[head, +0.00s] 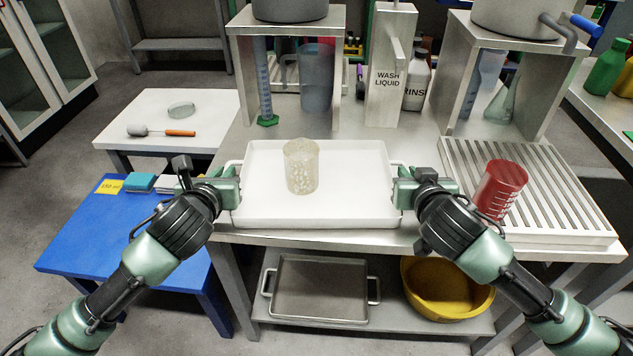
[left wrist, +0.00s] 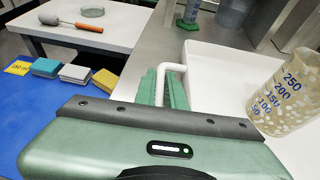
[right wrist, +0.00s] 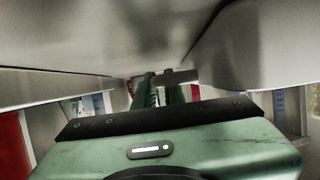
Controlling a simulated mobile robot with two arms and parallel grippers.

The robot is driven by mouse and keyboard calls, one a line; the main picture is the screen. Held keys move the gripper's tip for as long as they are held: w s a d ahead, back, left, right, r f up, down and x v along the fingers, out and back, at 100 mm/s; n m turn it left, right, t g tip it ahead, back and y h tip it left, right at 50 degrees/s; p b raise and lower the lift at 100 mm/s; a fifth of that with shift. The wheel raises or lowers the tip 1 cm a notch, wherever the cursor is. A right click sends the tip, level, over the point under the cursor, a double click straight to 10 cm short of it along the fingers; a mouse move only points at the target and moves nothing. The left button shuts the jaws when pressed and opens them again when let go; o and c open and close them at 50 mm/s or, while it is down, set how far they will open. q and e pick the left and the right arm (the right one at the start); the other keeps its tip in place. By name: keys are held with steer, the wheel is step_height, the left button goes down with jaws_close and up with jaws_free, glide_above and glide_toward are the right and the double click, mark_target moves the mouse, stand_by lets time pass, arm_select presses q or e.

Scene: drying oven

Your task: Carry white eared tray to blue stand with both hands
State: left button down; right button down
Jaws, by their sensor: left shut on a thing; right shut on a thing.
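The white eared tray (head: 350,205) is on the steel bench in the head view, with a clear beaker (head: 301,166) standing in its left half. My left gripper (head: 232,187) is shut on the tray's left ear (left wrist: 172,70). My right gripper (head: 401,187) is at the tray's right side and shut on its right ear, which the fingers mostly hide. The blue stand (head: 75,240) is at the lower left, lower than the bench. I cannot tell whether the tray is touching the bench.
Sponges (head: 140,182) and a yellow label (head: 109,187) are on the blue stand's back edge; its front is clear. A white table (head: 125,118) stands behind it. A red beaker (head: 500,190) stands on a slatted rack (head: 560,215) to the right. Steel shelves (head: 285,90) stand behind the tray.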

steer(key=shift+r, duration=0.1)
